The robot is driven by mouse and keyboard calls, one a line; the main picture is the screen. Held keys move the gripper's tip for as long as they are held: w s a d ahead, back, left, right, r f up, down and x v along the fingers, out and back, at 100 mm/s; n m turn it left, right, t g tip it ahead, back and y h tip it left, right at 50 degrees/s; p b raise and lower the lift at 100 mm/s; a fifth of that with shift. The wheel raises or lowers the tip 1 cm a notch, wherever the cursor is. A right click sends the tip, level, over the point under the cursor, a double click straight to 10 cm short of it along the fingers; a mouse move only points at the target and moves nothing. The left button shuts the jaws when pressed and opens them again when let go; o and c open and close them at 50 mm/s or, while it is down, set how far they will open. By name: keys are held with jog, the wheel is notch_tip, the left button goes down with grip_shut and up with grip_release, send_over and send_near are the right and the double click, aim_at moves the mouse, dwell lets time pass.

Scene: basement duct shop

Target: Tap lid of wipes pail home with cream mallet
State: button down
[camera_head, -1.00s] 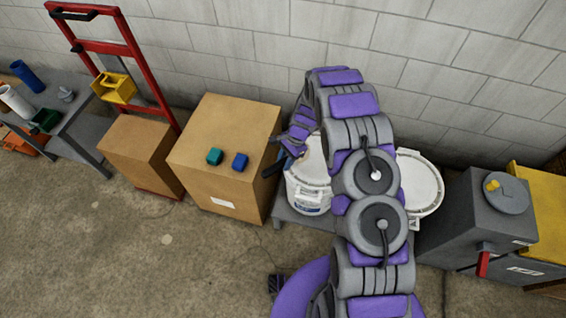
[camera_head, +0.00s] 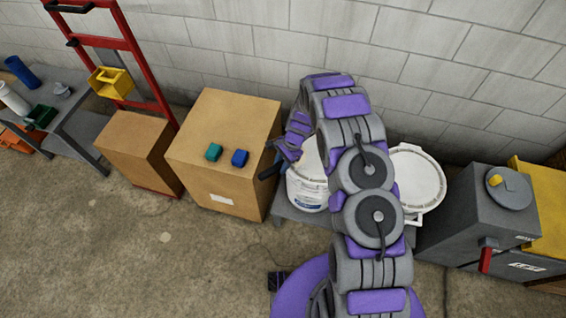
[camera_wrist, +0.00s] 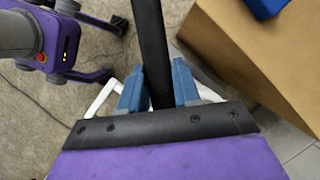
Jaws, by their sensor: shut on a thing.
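My gripper (camera_wrist: 159,90) is shut on a black handle (camera_wrist: 149,35), which runs between its blue fingertips in the wrist view. The handle's dark end (camera_head: 268,173) also shows left of my gripper in the head view. I take it for the mallet's handle; no cream head shows in either view now. A white pail with a blue-marked label (camera_head: 307,191) stands just below and right of my gripper. My arm hides much of its top, so I cannot tell how its lid sits. A second white pail (camera_head: 418,178) with a pale round lid stands to the right, partly behind my arm.
A large cardboard box (camera_head: 232,125) with a teal block (camera_head: 213,152) and a blue block (camera_head: 240,158) on top stands close left. A red hand truck (camera_head: 130,50) is farther left. A grey machine (camera_head: 478,215) stands right. The block wall is behind; floor in front is clear.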

aim_at(279, 165)
jog(key=shift+a, duration=0.35)
jog(key=shift+s+d+f, duration=0.1)
jog(key=shift+d+f, duration=0.2)
jog(key=shift+f, duration=0.35)
jog(key=shift+d+f, duration=0.3)
jog(key=shift+f, duration=0.3)
notch_tip(279, 165, up, 2)
jog(key=shift+r+p, duration=0.1)
jog(key=shift+p, duration=0.75)
jog(key=shift+a, duration=0.2)
jog(key=shift+r, duration=0.15)
jog(key=shift+r+p, duration=0.8)
jog(key=shift+r, duration=1.05)
